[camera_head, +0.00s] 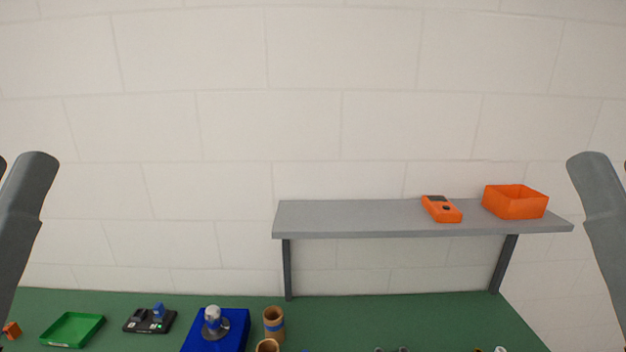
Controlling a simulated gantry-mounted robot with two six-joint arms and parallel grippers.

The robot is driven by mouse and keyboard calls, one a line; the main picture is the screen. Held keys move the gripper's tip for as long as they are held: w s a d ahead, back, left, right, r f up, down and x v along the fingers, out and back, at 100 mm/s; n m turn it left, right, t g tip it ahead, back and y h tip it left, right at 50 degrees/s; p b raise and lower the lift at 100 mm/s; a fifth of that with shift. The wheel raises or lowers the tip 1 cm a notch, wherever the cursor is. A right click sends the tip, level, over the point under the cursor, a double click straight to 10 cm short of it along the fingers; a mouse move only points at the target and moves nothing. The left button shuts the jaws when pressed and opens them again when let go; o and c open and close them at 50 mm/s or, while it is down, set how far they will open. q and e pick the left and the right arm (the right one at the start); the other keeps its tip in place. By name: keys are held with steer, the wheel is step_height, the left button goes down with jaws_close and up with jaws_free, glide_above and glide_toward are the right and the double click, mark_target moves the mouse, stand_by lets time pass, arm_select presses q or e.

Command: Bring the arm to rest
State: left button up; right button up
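A grey link of my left arm shows at the left edge of the head view, and a grey link of my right arm shows at the right edge. Both stand raised and apart from the table and shelf. Neither gripper is in the picture, so I cannot see their fingers or anything they might hold.
The green table (400,313) holds a green tray (72,330), a black device (150,321), a blue block with a metal piece (232,328) and brown cylinders (274,322). A grey shelf (350,218) on the wall carries an orange meter (441,209) and an orange bin (515,203).

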step_height(320, 180, up, 25)
steer(key=p, duration=2.1)
steer(key=shift+y, duration=0.3)
steer(key=shift+f, duration=0.15)
